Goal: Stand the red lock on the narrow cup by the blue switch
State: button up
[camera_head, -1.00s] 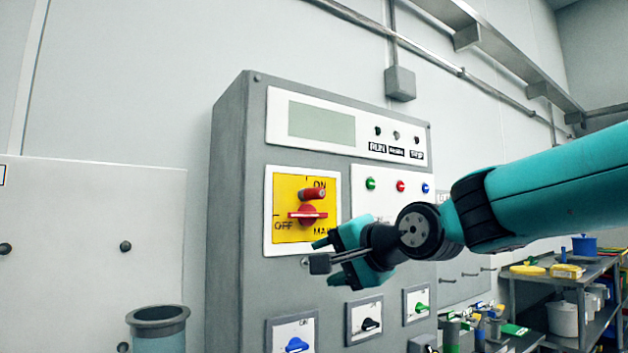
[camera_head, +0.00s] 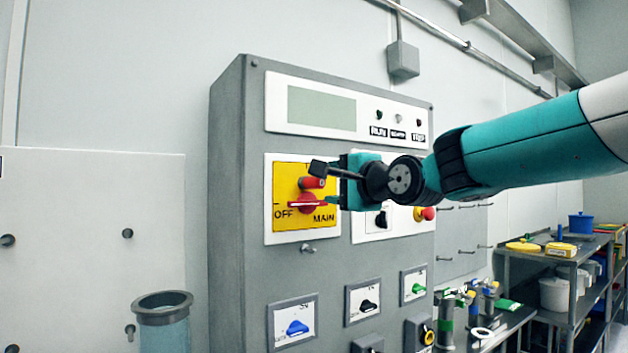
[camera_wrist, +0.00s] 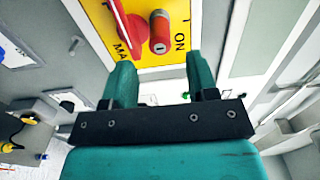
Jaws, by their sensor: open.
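The red lock (camera_head: 312,183) is a short red cylinder on the yellow main switch plate, just above the red rotary handle (camera_head: 306,203). In the wrist view the lock (camera_wrist: 160,32) lies straight ahead of the gap between my fingers. My gripper (camera_head: 335,186) is open and empty, level with the lock and just right of it in the head view. In the wrist view my fingertips (camera_wrist: 160,66) appear short of the lock, not around it. The blue switch (camera_head: 297,328) is on a white plate low on the panel. I cannot make out a narrow cup beside it.
A small metal peg (camera_head: 307,248) sticks out below the yellow plate. A black switch (camera_head: 367,306) and a green switch (camera_head: 418,288) are right of the blue one. A flanged pipe (camera_head: 163,304) stands left of the cabinet. Shelves (camera_head: 570,255) stand at the right.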

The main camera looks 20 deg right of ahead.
aim_at(322, 183)
jog(key=p+x, duration=0.2)
jog(key=x, duration=0.5)
jog(key=shift+w+p, duration=0.1)
jog(key=shift+p, duration=0.2)
jog(key=shift+f+b, duration=0.1)
jog(key=shift+b, duration=0.3)
dwell(0.8)
grip_shut()
jog(key=shift+b+v, duration=1.95)
jog(key=shift+v, duration=1.05)
